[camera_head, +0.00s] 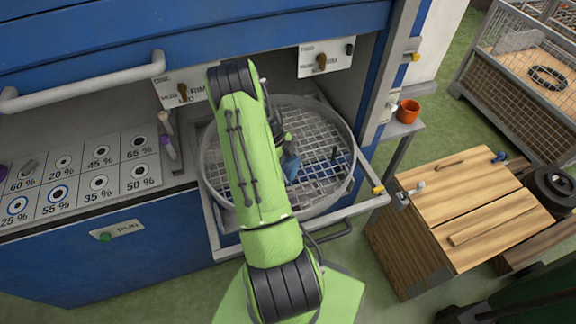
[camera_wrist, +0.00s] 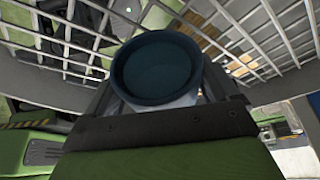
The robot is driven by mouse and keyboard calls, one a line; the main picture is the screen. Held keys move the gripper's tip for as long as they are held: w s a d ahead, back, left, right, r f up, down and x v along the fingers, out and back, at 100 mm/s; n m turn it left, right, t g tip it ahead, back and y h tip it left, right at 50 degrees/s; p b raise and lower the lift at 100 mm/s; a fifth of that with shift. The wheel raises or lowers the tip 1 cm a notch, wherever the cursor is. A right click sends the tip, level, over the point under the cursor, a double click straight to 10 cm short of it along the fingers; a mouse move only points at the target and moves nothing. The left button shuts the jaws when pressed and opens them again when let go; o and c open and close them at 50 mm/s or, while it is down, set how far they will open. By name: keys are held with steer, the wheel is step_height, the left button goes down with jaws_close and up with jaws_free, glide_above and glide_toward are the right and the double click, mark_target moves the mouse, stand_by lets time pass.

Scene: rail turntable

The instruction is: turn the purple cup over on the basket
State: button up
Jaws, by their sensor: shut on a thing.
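The round wire basket (camera_head: 222,209) sits in the blue machine's opening, with a grey rim and a mesh floor. My gripper (camera_head: 284,146) is over the basket, largely hidden behind my green arm. It is shut on a dark blue cup (camera_head: 291,166), close over the mesh; contact cannot be told. In the wrist view the same cup (camera_wrist: 157,72) shows its round open mouth towards the camera and looks empty. My gripper also shows there (camera_wrist: 160,108), with the mesh (camera_wrist: 270,30) beyond.
A small dark upright piece (camera_head: 334,154) stands in the basket, right of the cup. An orange cup (camera_head: 408,111) stands on a side shelf. A wooden crate (camera_head: 465,215) is at the right.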

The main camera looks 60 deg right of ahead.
steer(key=shift+f, duration=0.3)
steer(key=o, duration=1)
steer(key=v, duration=1.2)
